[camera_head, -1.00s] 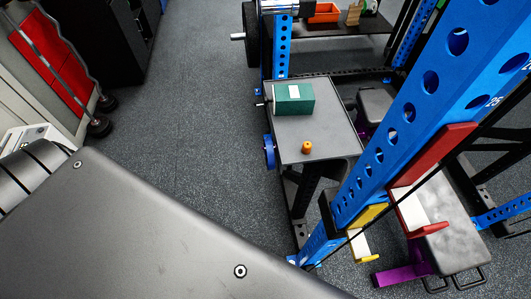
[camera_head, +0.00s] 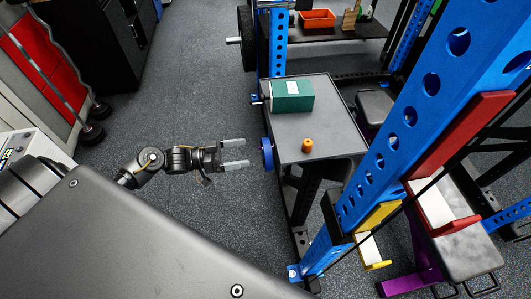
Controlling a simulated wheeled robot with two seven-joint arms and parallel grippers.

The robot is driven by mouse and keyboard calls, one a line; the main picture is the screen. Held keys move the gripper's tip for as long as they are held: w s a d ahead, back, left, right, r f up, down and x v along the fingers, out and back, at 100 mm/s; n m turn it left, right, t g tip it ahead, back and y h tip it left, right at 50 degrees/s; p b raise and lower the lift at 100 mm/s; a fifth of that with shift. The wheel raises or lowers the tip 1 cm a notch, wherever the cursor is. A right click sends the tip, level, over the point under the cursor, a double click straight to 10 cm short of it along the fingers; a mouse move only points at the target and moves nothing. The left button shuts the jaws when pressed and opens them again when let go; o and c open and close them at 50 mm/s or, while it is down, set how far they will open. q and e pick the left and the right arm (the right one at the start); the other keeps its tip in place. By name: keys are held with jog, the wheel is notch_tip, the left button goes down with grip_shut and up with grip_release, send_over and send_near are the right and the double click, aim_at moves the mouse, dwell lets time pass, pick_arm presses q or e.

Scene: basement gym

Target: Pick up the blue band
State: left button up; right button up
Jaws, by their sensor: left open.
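The blue band (camera_head: 267,154) is a small blue loop at the left edge of the grey table (camera_head: 330,122). It appears to hang there, but what holds it is not clear. My left gripper (camera_head: 245,153) is just left of the blue band in the picture. Its two light grey fingers are apart, empty and pointing right at the band, with a small gap between. My right gripper is not in view.
A green box (camera_head: 292,96) and a small orange object (camera_head: 307,145) stand on the table. A blue rack post (camera_head: 415,120) slants up at the right. A red-orange bin (camera_head: 318,18) sits on a far shelf. Left of the table the floor (camera_head: 190,90) is clear.

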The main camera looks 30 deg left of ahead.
aim_at(261, 148)
pick_arm(q)
jog(key=p+x, duration=0.1)
jog(key=x, duration=0.6)
jog(key=shift+w+r+p, duration=0.15)
jog(key=shift+w+p, duration=0.05)
jog(key=shift+p, duration=0.2)
jog(key=c, duration=0.7)
